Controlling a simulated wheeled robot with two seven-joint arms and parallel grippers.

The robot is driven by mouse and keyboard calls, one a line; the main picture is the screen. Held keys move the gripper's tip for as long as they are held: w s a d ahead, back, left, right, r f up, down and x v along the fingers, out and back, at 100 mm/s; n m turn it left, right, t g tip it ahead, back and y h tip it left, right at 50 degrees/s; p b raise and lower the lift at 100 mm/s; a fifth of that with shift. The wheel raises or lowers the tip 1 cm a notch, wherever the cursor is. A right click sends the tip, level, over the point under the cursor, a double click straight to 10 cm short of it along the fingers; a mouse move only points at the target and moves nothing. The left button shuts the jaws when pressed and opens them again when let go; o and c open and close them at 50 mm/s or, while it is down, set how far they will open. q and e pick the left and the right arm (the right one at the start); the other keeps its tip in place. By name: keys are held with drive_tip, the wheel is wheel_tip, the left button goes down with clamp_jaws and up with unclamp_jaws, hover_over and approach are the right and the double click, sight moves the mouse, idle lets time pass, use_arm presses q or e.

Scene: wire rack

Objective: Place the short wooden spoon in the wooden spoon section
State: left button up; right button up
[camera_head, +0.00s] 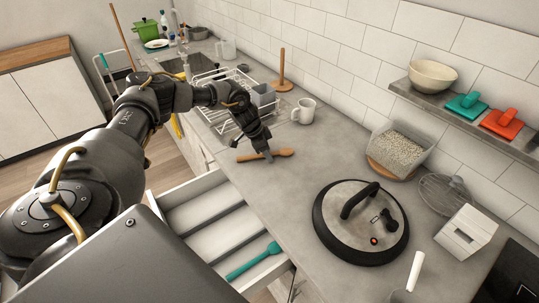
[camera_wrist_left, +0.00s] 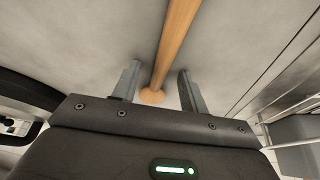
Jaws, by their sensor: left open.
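The short wooden spoon (camera_head: 284,153) lies flat on the grey counter, in front of the dish rack. My left gripper (camera_head: 266,157) is above it, pointing down, and hides part of its middle. In the left wrist view the spoon (camera_wrist_left: 177,42) runs between the two open fingers (camera_wrist_left: 158,84), with a finger on each side. I cannot tell whether either finger touches it. The open drawer (camera_head: 184,186) below the counter has several long sections; a teal utensil (camera_head: 253,261) lies in one. No wooden spoon shows in the visible sections. My right gripper is out of view.
A wire dish rack (camera_head: 222,97), a white mug (camera_head: 304,111) and a wooden paper-towel stand (camera_head: 282,72) are behind the spoon. A large lidded pot (camera_head: 360,222) stands to the right. The counter between spoon and pot is clear. My left arm covers part of the drawer.

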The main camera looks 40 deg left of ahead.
sight(272, 152)
use_arm(q)
clamp_jaws()
drive_tip(key=shift+r, duration=0.1)
drive_tip(key=shift+r, duration=0.3)
wheel_tip(272, 152, up, 3)
drive_tip(key=shift+f+b, duration=0.15)
drive_tip(key=shift+b, duration=0.35)
drive_tip(key=s+d+r+b, duration=0.1)
drive_tip(key=s+r+b, duration=0.1)
drive_tip(key=s+r, duration=0.4)
drive_tip(key=s+r+b, duration=0.2)
drive_tip(key=s+r, duration=0.2)
drive_tip(key=s, duration=0.4)
drive_tip(key=s+d+f+m, duration=0.1)
drive_tip(key=d, duration=1)
drive_tip(key=s+d+f+m+g, duration=0.1)
drive_tip(key=d+f+m, duration=0.1)
drive_tip(key=d, duration=0.9)
drive_tip(key=shift+h, duration=0.4)
